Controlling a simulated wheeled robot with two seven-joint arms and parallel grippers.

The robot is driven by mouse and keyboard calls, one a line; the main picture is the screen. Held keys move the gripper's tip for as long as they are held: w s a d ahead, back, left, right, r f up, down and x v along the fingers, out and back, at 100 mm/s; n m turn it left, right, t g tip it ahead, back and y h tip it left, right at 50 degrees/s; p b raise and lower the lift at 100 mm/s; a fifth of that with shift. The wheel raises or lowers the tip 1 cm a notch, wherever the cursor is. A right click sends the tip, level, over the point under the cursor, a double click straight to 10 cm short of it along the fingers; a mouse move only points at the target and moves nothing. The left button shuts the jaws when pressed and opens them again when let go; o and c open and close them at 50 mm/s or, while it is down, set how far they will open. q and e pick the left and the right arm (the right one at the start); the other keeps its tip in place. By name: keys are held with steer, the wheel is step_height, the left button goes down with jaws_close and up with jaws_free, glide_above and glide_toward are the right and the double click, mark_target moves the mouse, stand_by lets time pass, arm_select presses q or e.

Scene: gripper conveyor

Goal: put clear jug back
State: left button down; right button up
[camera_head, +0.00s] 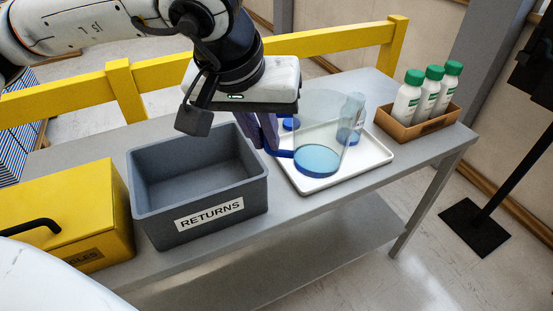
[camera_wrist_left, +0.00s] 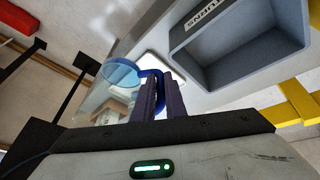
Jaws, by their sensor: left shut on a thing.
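A clear jug (camera_head: 318,118) with a blue disc at its lower end and a blue handle (camera_head: 280,153) is over the white tray (camera_head: 378,157). My left gripper (camera_head: 268,135) is shut on its handle, with the purple fingers pointing down. I cannot tell whether the jug touches the tray. In the left wrist view the fingers (camera_wrist_left: 158,97) close around the blue handle, and the clear jug (camera_wrist_left: 97,92) is left of them. My right gripper is not in view.
Another clear vessel (camera_head: 356,106) stands behind the jug on the tray. A grey RETURNS bin (camera_head: 240,211) is left of the tray, with a yellow box (camera_head: 100,200) beyond it. A brown caddy (camera_head: 445,118) of green-capped bottles (camera_head: 406,104) is at right. The front table edge is open.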

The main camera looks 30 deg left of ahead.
arm_select(q)
steer(key=w+a+f+n+y+b, duration=0.3)
steer(key=w+f+b, duration=0.5)
steer(key=w+b, duration=0.6)
steer(key=f, duration=0.3)
steer(key=f+n+b, duration=0.1)
steer(key=f, duration=0.3)
steer(key=w+f+n, duration=0.1)
steer(key=f, duration=0.2)
steer(key=shift+a+f+g+h, duration=0.2)
steer(key=shift+a+g+h, duration=0.1)
steer(key=shift+a+h, duration=0.1)
steer(key=shift+s, duration=0.1)
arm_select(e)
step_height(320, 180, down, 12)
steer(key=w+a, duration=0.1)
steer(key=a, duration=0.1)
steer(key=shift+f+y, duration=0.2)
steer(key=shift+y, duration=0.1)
arm_select(q)
steer(key=shift+b, duration=0.3)
steer(key=c, duration=2.2)
jaws_free()
steer(key=shift+f, duration=0.1)
steer(key=o, duration=0.4)
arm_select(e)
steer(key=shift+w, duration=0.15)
